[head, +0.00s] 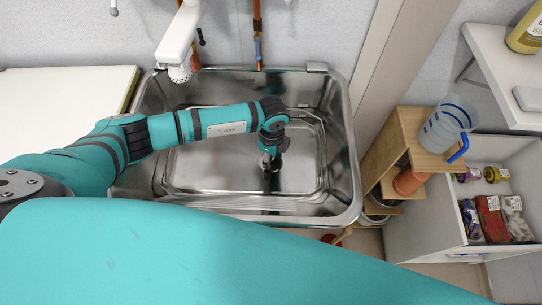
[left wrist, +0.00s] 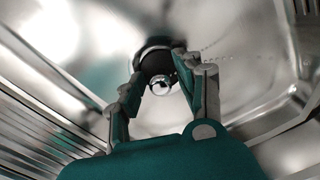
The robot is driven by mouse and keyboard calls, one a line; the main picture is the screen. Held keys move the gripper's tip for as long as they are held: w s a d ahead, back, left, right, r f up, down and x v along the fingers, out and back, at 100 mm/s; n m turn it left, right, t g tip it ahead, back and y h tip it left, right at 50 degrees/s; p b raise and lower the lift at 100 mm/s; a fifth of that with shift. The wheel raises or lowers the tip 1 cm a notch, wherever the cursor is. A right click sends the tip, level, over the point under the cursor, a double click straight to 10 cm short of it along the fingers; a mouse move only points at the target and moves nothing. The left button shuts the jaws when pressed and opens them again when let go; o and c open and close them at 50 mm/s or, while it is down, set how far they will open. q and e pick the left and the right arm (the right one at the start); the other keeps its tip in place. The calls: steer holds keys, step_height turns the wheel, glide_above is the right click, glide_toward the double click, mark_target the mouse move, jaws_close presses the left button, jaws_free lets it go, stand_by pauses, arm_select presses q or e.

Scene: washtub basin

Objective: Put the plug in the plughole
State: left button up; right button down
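The metal basin (head: 205,170) fills the middle of the head view. My left gripper (head: 270,160) points down in it, over the right half of its floor. In the left wrist view, the fingers of my left gripper (left wrist: 158,68) stand apart on either side of a dark round plug (left wrist: 153,57) with a shiny metal knob on top. The fingertips are at the plug's edges; I cannot tell whether they press on it. The plughole cannot be made out apart from the plug and gripper. My right gripper is out of view.
A white tap (head: 182,40) reaches over the basin's back left. A wooden stand (head: 400,145) with a clear jug (head: 447,125) is at the right, by an open drawer (head: 500,215) of items. A beaded line (left wrist: 210,45) runs near the right finger. My teal arm covers the foreground.

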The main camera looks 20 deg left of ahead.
arm_select(q)
step_height(320, 180, up, 8)
steer(key=shift+f, duration=0.2)
stand_by(0.4)
stand_by(0.4)
